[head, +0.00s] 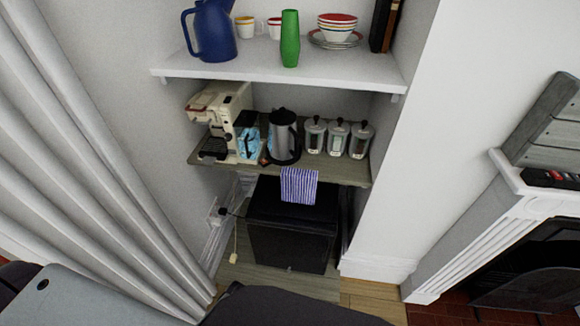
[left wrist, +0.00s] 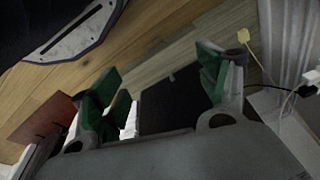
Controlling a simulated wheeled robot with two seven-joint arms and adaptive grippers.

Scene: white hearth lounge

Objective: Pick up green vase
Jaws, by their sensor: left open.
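The green vase (head: 290,38) is slim and tall and stands upright on the white upper shelf (head: 280,66), near its front edge. It stands between a blue jug and a stack of bowls. My left gripper (left wrist: 160,75) shows in the left wrist view, with its green-padded fingers spread apart and nothing between them. Behind them lie the wood floor and a dark box-like shape. The vase does not show in the left wrist view. Neither gripper can be made out in the head view.
The blue jug (head: 212,32) is left of the vase; bowls (head: 337,28) and dark books (head: 384,26) are right. Two small cups (head: 245,27) stand behind. The lower shelf holds a coffee machine (head: 222,115), a kettle (head: 284,135) and canisters. A fireplace (head: 500,235) is at right.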

